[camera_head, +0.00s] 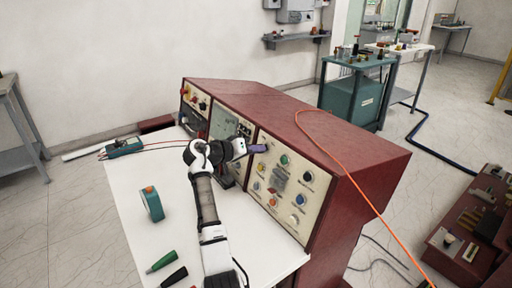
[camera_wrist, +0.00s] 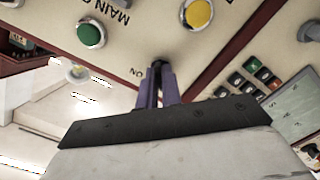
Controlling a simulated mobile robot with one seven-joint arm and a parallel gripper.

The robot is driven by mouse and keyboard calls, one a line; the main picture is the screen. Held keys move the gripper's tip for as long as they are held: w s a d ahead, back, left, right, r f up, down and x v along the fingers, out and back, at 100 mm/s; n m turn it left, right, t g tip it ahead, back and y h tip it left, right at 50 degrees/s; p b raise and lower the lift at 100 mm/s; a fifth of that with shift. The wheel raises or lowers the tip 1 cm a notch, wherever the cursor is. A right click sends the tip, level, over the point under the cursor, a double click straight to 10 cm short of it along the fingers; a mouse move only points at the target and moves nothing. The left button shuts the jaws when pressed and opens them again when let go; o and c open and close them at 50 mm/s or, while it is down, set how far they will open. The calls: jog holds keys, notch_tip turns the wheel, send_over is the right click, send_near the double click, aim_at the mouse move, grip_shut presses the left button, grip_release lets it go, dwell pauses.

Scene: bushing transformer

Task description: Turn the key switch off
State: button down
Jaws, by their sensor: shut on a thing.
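My gripper (camera_wrist: 158,82) reaches the cream control panel (camera_wrist: 140,50) with its purple fingers close together. In the wrist view the fingers are shut on the key switch (camera_wrist: 157,65). Only a small bit of the key switch shows at the fingertips, so its turn angle cannot be told. An "ON" label is left of the fingertips, and part of a "MAIN" label is above it. In the head view my gripper (camera_head: 258,149) is at the upper left of the right-hand panel (camera_head: 270,196), and the key switch is hidden there.
A green button (camera_wrist: 90,34) and a yellow button (camera_wrist: 198,14) flank the fingers. The panel belongs to a dark red console (camera_head: 340,150). An orange cable (camera_head: 345,160) crosses its top.

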jog(key=shift+r, duration=0.1)
dwell(0.5)
jog(key=c, duration=1.6)
grip_release()
jog(key=shift+a, duration=0.1)
jog(key=b+v, duration=0.3)
jog(key=v, duration=1)
jog(key=shift+s+a+r, duration=0.1)
jog(key=shift+s+a, duration=0.1)
